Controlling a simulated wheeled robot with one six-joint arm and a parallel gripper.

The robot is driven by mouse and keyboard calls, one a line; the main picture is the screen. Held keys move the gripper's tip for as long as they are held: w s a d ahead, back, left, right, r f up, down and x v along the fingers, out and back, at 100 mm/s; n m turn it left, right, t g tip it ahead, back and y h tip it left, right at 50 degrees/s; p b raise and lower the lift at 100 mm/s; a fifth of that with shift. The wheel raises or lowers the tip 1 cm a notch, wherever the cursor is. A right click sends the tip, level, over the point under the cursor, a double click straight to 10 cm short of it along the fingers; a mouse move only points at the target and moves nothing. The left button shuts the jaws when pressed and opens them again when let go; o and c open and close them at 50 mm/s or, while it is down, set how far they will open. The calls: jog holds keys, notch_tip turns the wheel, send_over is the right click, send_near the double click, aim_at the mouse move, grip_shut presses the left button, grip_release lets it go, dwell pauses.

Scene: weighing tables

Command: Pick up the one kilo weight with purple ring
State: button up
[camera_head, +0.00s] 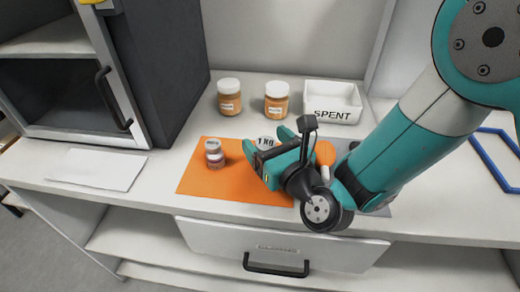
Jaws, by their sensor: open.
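A white-topped weight marked "1 KG" (266,141) stands at the back edge of the orange mat (196,182). Only its top shows; my gripper hides its side, so I cannot see a ring colour on it. My gripper (265,146) is open, with its teal fingers around or just in front of that weight; I cannot tell if they touch it. A small grey-topped object with a dark reddish-purple band (214,155) stands upright on the left of the mat, apart from my gripper. A rounded orange thing (325,152) shows partly behind my gripper.
Two orange-brown jars with white lids (229,98) (276,99) and a white tray marked "SPENT" (332,103) stand behind the mat. A dark cabinet (155,60) is at left, a white sheet (97,169) before it. A blue frame (490,160) lies at right.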

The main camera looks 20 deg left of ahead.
jog(key=shift+f, duration=0.1)
jog(key=shift+s+a, duration=0.15)
jog(key=shift+a, duration=0.05)
grip_shut()
jog(key=shift+r, duration=0.25)
